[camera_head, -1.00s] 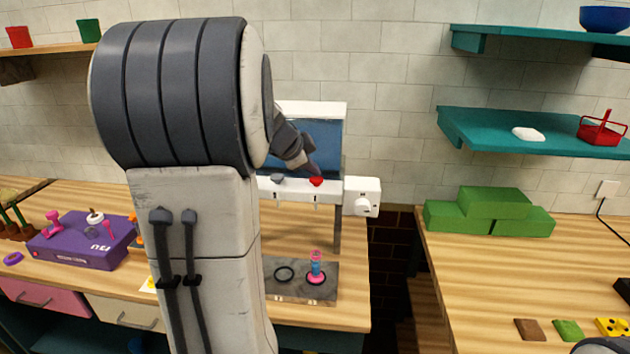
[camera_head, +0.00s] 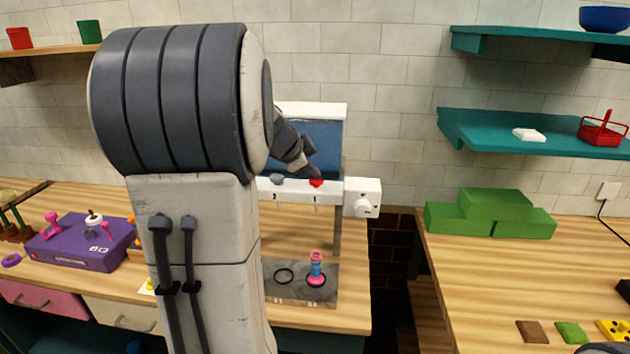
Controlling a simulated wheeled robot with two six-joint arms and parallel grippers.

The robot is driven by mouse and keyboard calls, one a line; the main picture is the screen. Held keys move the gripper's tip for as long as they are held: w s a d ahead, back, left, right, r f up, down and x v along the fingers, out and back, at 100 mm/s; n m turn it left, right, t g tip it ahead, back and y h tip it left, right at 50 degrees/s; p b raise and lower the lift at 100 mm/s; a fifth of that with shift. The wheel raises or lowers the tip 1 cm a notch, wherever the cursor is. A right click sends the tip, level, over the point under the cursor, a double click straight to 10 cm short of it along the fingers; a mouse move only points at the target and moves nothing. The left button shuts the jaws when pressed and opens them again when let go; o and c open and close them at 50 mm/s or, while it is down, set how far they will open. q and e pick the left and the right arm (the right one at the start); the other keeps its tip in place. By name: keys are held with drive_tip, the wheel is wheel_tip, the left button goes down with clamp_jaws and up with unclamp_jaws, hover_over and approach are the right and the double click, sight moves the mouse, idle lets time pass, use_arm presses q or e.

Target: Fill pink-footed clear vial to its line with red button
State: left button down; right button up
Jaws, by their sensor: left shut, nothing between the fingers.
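The clear vial (camera_head: 316,268) stands upright on its pink foot on the grey base plate, at the right-hand black ring. It is small in view, with pink and bluish parts; its line and fill level cannot be read. The red button (camera_head: 316,183) is on the white front ledge of the dispenser (camera_head: 356,190), above the vial. My left gripper (camera_head: 315,174) is shut and empty, its tips right at the top of the red button. They seem to touch it, but how far it is pressed cannot be told.
A grey button (camera_head: 277,179) sits left of the red one, above an empty ring (camera_head: 284,276). A purple box (camera_head: 85,245) stands on the left of the counter. Green blocks (camera_head: 490,213) sit on the right counter, beyond a dark gap. My left arm hides much of the middle.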

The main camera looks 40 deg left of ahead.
sight(313, 182)
use_arm(q)
drive_tip(key=shift+f+b, duration=0.3)
drive_tip(key=shift+b, duration=0.1)
drive_tip(key=shift+r, duration=0.15)
idle(0.5)
drive_tip(key=shift+r+p, duration=0.45)
drive_tip(key=shift+r, duration=0.4)
drive_tip(key=shift+r+p, duration=1.3)
drive_tip(key=shift+r, duration=1.25)
